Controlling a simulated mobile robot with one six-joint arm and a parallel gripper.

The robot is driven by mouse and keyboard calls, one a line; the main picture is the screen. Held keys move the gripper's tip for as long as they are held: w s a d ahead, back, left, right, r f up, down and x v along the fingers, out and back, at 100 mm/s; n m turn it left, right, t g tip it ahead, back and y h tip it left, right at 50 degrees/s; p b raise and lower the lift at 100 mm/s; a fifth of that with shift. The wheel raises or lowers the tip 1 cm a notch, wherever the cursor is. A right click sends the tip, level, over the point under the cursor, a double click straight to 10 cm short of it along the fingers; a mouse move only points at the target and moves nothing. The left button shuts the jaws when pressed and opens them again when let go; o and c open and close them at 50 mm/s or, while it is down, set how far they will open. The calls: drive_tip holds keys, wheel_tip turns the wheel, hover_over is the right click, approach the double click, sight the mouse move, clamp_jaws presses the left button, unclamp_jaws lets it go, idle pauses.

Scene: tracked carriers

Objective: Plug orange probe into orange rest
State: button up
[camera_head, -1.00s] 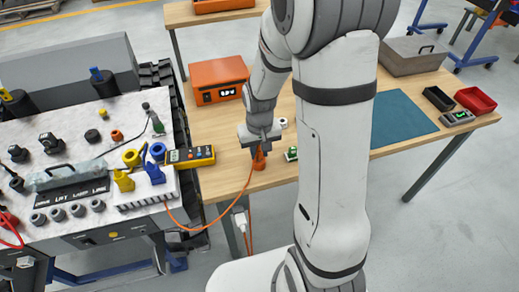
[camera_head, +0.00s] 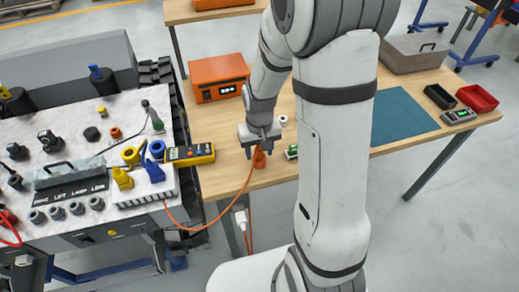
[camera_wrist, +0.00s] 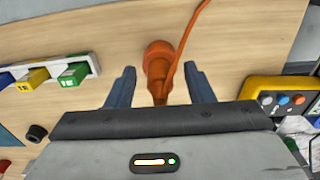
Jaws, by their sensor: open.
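The orange probe (camera_wrist: 157,82) stands between my gripper's two fingers in the wrist view, with a gap on each side. Its orange cable (camera_wrist: 188,32) runs up past it. The probe's far end meets a wider round orange piece, the orange rest (camera_wrist: 158,50), on the wooden table. They look joined, but how deep the probe sits cannot be told. My gripper (camera_wrist: 160,88) is open around the probe, not visibly touching it. In the head view my gripper (camera_head: 259,151) is just above the orange rest (camera_head: 259,161), near the table's front left edge; the probe is mostly hidden there.
A yellow meter (camera_head: 190,154) lies left of the gripper. A white strip with green and yellow blocks (camera_wrist: 50,76) is on the other side. An orange box (camera_head: 219,78) stands behind. The orange cable hangs over the table's front edge. The teal mat (camera_head: 402,118) is clear.

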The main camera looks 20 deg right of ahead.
wheel_tip(320, 180, up, 8)
drive_tip(key=shift+f, duration=0.15)
idle(0.6)
drive_tip(key=s+r+t, duration=0.2)
drive_tip(key=s+r, duration=0.8)
drive_tip(key=s, duration=0.4)
drive_tip(key=shift+d, duration=0.35)
